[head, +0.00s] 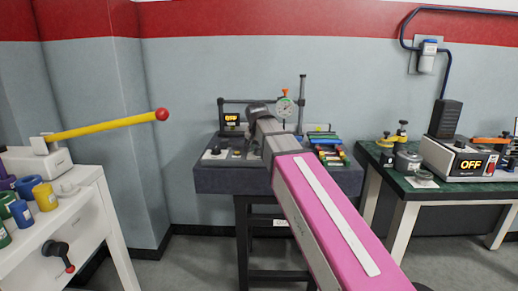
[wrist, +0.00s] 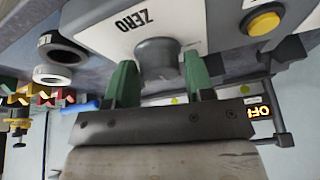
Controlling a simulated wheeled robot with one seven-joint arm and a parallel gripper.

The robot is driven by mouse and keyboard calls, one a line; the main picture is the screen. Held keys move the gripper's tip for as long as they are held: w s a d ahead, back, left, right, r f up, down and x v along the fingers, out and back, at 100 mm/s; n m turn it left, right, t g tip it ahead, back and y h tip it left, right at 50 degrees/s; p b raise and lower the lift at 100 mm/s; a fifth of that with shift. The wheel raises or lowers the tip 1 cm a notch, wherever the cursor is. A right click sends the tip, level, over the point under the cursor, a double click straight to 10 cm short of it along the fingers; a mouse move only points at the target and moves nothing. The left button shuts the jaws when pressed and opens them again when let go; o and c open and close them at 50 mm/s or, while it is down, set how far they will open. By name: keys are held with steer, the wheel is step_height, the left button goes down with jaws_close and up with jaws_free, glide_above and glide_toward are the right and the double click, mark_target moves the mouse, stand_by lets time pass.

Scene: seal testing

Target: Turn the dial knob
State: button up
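The dial knob (wrist: 157,58) is a grey round knob on a white panel (wrist: 105,18) marked "ZERO", seen close up in the wrist view. My gripper (wrist: 161,68) has two green fingers, one on each side of the knob. The fingers are apart, and a narrow gap shows at the right finger; whether the left finger touches the knob is unclear. In the head view, my pink and grey arm reaches to the middle bench (head: 215,180) and hides the knob and fingertips.
A yellow button (wrist: 263,23) is on the panel's right. Lit "OFF" displays show on the middle bench (head: 232,118) and the right-hand device (head: 470,165). A dial gauge (head: 285,106) stands close behind my arm. A yellow lever (head: 105,126) sticks out at left.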

steer(key=c, duration=0.4)
steer(key=shift+c, duration=0.2)
steer(key=shift+n, duration=0.3)
steer(key=shift+n+y, duration=0.65)
steer(key=shift+n, duration=0.85)
steer(key=shift+n+y, duration=0.65)
steer(key=shift+n, duration=0.85)
steer(key=shift+g, duration=0.3)
steer(key=o, duration=0.9)
steer(key=shift+c, duration=0.2)
steer(key=shift+r, duration=0.15)
